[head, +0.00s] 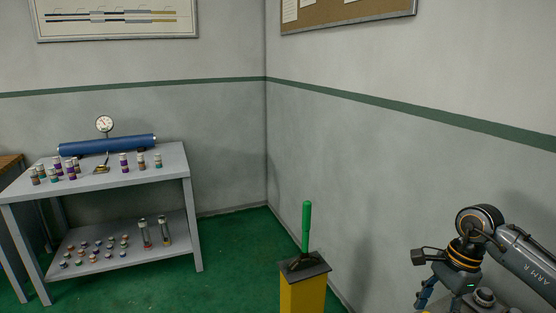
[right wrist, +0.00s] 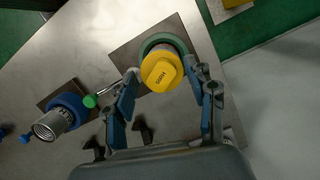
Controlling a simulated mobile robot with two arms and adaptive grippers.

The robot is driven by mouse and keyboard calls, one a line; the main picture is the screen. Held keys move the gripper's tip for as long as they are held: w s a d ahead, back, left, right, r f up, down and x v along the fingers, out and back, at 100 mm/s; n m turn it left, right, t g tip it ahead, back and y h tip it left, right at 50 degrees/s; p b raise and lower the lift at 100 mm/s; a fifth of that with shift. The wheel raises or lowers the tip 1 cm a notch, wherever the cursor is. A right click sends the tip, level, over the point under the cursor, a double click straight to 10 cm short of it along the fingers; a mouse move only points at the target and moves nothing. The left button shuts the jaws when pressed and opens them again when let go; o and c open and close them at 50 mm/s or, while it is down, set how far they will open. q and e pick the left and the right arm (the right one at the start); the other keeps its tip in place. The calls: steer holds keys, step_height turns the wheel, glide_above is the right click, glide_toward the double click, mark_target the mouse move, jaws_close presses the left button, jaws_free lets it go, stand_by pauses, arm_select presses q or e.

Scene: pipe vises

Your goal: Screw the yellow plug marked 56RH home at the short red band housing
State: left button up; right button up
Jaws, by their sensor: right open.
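A yellow plug (right wrist: 162,70) with dark lettering on its face shows in the right wrist view. The lettering is upside down and small; it looks like 56RH. A green ring (right wrist: 160,42) shows around and behind the plug, over a dark square plate. My right gripper (right wrist: 165,76) is open, with one blue finger on each side of the plug. I cannot tell whether the fingers touch it. In the head view the right arm is at the lower right, its fingers mostly cut off by the frame. No red band shows. My left gripper is not in view.
In the right wrist view, a blue-collared threaded fitting (right wrist: 62,115) and a green knob (right wrist: 90,101) are left on the grey bench top (right wrist: 60,80). In the head view, a grey shelf table (head: 120,180) holds small plugs, and a yellow post (head: 302,295) bears a green handle (head: 306,225).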

jaws_close()
steer(key=m, duration=0.4)
steer(key=shift+s+t, duration=0.1)
steer(key=shift+t, duration=0.3)
steer(key=m, duration=0.4)
steer(key=shift+m+t, duration=0.3)
steer(key=shift+t, duration=0.1)
steer(key=m, duration=0.4)
steer(key=shift+t+h, duration=0.3)
steer(key=shift+h, duration=0.1)
steer(key=shift+m, duration=0.9)
steer(key=shift+f+m+h, duration=0.1)
steer(key=shift+m+h, duration=0.3)
steer(key=shift+m, duration=0.6)
steer(key=m+h, duration=0.1)
steer(key=m, duration=0.4)
steer(key=shift+m, duration=0.3)
steer(key=m+h, duration=0.1)
steer(key=m, duration=0.5)
steer(key=shift+m+p, duration=0.3)
steer(key=shift+p, duration=0.1)
